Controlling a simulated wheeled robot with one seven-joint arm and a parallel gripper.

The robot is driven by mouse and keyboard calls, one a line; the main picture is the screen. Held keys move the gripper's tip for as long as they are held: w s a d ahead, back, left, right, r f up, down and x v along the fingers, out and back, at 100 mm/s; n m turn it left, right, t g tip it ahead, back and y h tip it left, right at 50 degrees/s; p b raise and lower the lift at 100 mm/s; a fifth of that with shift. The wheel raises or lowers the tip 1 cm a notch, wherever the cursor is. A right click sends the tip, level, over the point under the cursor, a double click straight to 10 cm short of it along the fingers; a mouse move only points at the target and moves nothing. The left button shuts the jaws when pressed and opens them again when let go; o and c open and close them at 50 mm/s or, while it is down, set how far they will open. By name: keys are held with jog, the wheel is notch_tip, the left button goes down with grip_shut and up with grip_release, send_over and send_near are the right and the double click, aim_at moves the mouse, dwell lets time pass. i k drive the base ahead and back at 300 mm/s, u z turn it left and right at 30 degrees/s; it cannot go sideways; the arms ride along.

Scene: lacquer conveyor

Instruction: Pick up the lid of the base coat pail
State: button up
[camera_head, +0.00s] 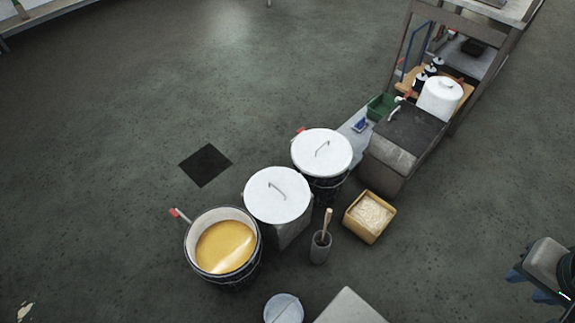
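Two round white lids with thin handles lie in the middle: one lid (272,208) on a pale grey container, the other lid (318,166) on a dark pail (328,190). Left of them stands an open dark pail (236,283) with amber liquid in it. No readable label shows which is the base coat pail. A grey and dark blue part at the right edge looks like my gripper (526,285), cut off by the frame. It is far to the right of both lids and touches neither. Whether its fingers are open or shut is unclear.
A yellow box (353,229) of pale material and a grey pot (320,254) with a wooden handle stand right of the lids. A small white-topped pail (283,308) and a pale block (349,306) are at the bottom. A cluttered bench (392,160) stands upper right.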

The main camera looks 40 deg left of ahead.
aim_at(274, 195)
jog(key=k, duration=1)
jog(key=u, duration=3.15)
jog(key=i, duration=3.2)
jog(key=z, duration=2.3)
jog(key=i, duration=0.85)
jog(key=u, duration=0.05)
